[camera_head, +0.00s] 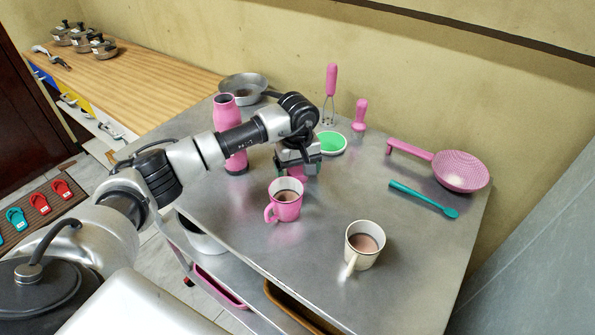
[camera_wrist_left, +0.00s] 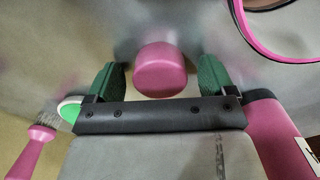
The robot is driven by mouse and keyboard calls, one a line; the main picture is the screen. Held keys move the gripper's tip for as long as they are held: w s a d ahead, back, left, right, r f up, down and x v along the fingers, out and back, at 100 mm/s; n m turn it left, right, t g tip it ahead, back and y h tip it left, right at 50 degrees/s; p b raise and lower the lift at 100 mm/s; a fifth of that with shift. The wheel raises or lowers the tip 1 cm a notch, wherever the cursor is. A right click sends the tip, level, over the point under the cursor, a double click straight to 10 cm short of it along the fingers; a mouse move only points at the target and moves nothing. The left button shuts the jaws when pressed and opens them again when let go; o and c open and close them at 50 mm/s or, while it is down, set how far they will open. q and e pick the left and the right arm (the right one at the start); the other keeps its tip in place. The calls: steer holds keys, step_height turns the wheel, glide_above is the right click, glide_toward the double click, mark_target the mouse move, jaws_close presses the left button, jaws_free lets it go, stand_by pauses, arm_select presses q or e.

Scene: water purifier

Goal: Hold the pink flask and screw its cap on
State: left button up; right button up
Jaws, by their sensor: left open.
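The pink flask (camera_head: 224,116) stands upright on the metal table with its top open. My left arm crosses in front of it, hiding its middle. It also shows at the lower right of the left wrist view (camera_wrist_left: 278,140). The pink cap (camera_wrist_left: 160,70) is in the left wrist view, between the two green finger pads and apart from both. In the head view a bit of pink (camera_head: 311,172) shows under the gripper, partly hidden. My left gripper (camera_head: 298,168) is open, pointing down over the cap. My right gripper is not in view.
A pink mug (camera_head: 286,208) stands close in front of the gripper. A cream mug (camera_head: 364,243) is nearer the front. A green-topped dish (camera_head: 330,142), pink-handled whisk (camera_head: 330,82) and pink brush (camera_head: 360,115) are behind. A teal spoon (camera_head: 425,200) and pink strainer (camera_head: 461,171) lie right.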

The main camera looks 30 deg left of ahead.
mark_target(300, 170)
arm_select(q)
steer(key=c, duration=1)
steer(key=shift+r, duration=0.15)
steer(key=shift+r, duration=0.3)
steer(key=r, duration=0.2)
steer(key=d+r+b, duration=0.1)
steer(key=shift+s+r, duration=0.1)
steer(key=shift+r, duration=0.3)
steer(key=s+d+r+b, duration=0.1)
steer(key=s+d+r, duration=0.3)
steer(key=d, duration=0.5)
step_height(300, 170, up, 2)
steer(key=shift+s+d+r, duration=0.2)
steer(key=shift+d, duration=0.2)
